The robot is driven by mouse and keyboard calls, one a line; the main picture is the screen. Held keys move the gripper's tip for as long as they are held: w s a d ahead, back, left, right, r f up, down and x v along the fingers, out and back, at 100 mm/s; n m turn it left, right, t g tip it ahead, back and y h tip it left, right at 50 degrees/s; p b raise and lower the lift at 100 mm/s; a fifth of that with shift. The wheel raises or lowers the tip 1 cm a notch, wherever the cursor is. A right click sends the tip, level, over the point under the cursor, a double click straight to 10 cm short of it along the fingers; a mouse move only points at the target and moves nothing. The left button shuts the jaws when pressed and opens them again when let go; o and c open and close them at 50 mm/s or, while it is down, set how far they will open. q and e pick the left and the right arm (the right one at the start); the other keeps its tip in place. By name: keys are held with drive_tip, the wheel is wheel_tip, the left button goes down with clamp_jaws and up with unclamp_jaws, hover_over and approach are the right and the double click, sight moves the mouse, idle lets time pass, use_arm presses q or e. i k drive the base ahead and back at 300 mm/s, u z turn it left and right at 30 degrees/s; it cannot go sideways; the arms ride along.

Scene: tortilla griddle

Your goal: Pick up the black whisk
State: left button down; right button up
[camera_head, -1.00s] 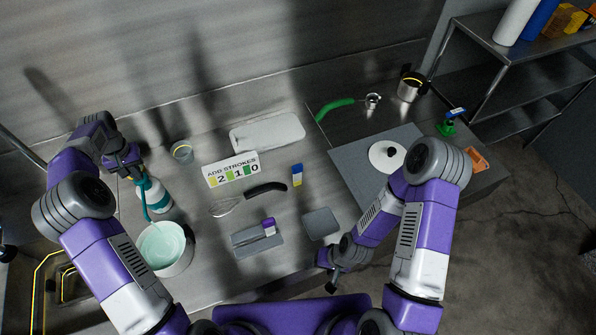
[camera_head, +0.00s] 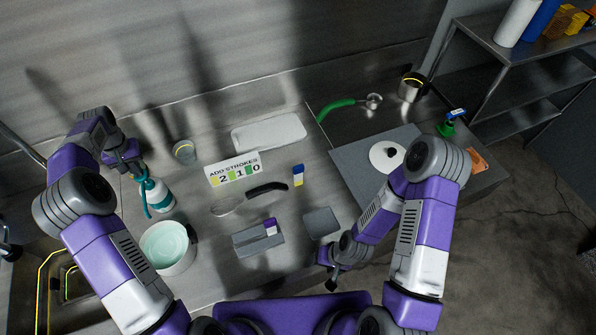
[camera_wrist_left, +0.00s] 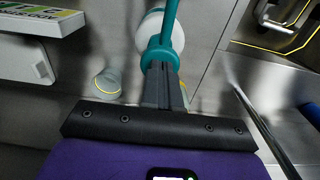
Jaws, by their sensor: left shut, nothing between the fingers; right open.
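The whisk lies on the steel counter in the head view, its black handle (camera_head: 267,188) to the right and its thin wire end (camera_head: 227,208) to the lower left. My left gripper (camera_head: 135,172) is shut and empty, far to the left of the whisk, at the teal top of a white-and-teal bottle (camera_head: 158,196). In the left wrist view the shut fingers (camera_wrist_left: 162,85) point at the bottle's teal part (camera_wrist_left: 160,58); I cannot tell whether they touch. My right gripper (camera_head: 332,278) is open and empty, low near the counter's front edge, right of and below the whisk.
A white pot (camera_head: 167,247) stands below the bottle. A number sign (camera_head: 234,169), grey tray (camera_head: 258,240), dark square pad (camera_head: 321,222) and blue-yellow block (camera_head: 298,175) surround the whisk. A griddle plate (camera_head: 355,165) lies right. A glass cup (camera_head: 185,152) stands at the back.

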sight(259, 191)
drive_tip(key=k, duration=1)
